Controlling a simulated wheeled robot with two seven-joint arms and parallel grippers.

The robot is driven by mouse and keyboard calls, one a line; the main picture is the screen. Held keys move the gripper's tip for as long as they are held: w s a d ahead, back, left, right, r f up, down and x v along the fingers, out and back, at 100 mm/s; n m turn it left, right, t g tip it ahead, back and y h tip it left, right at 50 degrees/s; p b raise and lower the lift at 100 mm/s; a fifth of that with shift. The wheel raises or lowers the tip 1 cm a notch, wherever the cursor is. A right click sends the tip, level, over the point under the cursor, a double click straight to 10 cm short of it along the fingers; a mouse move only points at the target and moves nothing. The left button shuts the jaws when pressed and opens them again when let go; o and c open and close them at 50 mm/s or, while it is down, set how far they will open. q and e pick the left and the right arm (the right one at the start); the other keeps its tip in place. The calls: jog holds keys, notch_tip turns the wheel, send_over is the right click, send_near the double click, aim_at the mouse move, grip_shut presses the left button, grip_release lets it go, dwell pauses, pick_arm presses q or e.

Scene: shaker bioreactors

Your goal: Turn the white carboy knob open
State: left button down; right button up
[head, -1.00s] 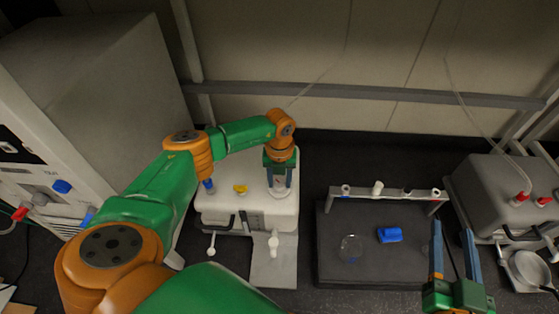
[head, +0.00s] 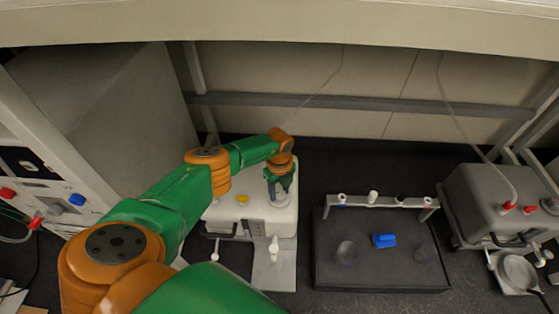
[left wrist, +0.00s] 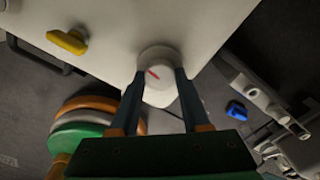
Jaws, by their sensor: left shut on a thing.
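The white carboy (head: 255,213) stands left of centre in the head view, with a yellow knob (head: 242,199) on top. Its white round knob (left wrist: 158,80) has a red mark and shows between my fingers in the left wrist view. My left gripper (head: 279,202) points down onto the top of the carboy at its right side. In the left wrist view my left gripper (left wrist: 160,88) is shut on the white knob, one finger on each side. In the head view the fingers mostly hide the knob. My right gripper is out of view.
A black tray (head: 330,278) right of the carboy holds a blue piece (head: 385,240) and clear round items. A white rack (head: 390,202) stands at its back. A grey unit (head: 495,195) is at far right, a cabinet (head: 110,110) at left.

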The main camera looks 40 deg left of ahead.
aim_at(279, 193)
pick_arm(q)
jog(key=shift+w+a+r+n+p, duration=0.15)
jog(key=shift+n+p, duration=0.15)
jog(key=shift+n, duration=0.4)
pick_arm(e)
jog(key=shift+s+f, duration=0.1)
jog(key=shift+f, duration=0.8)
pick_arm(q)
jog(key=shift+c, duration=1.8)
grip_release()
notch_tip(279, 193, up, 6)
jog(key=p, duration=0.5)
jog(key=shift+r, duration=0.45)
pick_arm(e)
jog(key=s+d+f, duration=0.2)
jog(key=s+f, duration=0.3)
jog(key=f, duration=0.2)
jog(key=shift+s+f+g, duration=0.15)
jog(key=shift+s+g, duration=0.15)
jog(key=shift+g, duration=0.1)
